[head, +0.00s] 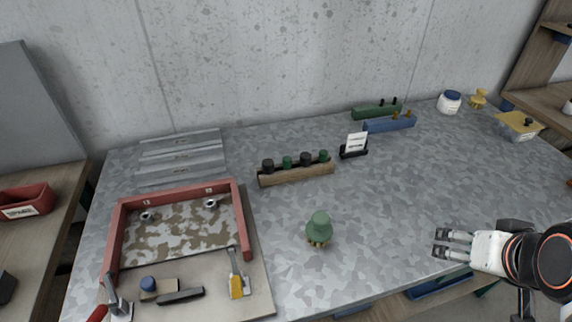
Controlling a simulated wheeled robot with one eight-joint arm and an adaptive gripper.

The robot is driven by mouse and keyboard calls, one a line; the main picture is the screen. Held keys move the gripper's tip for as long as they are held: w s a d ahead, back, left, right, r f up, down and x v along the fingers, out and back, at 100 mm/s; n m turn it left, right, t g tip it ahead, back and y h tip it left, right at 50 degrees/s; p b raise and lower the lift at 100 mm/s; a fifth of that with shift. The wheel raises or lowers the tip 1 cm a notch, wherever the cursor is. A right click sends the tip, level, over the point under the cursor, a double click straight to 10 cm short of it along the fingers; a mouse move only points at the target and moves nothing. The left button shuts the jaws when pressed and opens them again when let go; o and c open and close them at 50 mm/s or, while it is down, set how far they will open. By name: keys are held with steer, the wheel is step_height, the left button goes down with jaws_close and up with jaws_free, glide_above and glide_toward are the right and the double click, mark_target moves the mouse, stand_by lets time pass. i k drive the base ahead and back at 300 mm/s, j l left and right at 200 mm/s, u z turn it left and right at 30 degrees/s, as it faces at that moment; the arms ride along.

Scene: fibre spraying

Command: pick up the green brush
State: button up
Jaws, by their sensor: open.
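The green brush (319,228) stands on the metal table near its front middle. It has a rounded green grip on top and tan bristles at the bottom touching the table. My gripper (440,243) is open and empty at the right, near the table's front edge. Its fingers point left toward the brush, with a clear gap of table between them.
A red-framed fixture (116,235) with clamps lies left of the brush. A wooden rack (297,174) with dark and green knobs stands behind it, beside a small card holder (354,146). Green (374,111) and blue (390,124) blocks are farther back. Table between brush and gripper is clear.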

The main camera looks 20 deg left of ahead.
mark_target(319, 230)
steer(key=u, duration=1.55)
steer(key=l+z, duration=0.15)
steer(key=z, duration=0.25)
steer(key=i, duration=0.05)
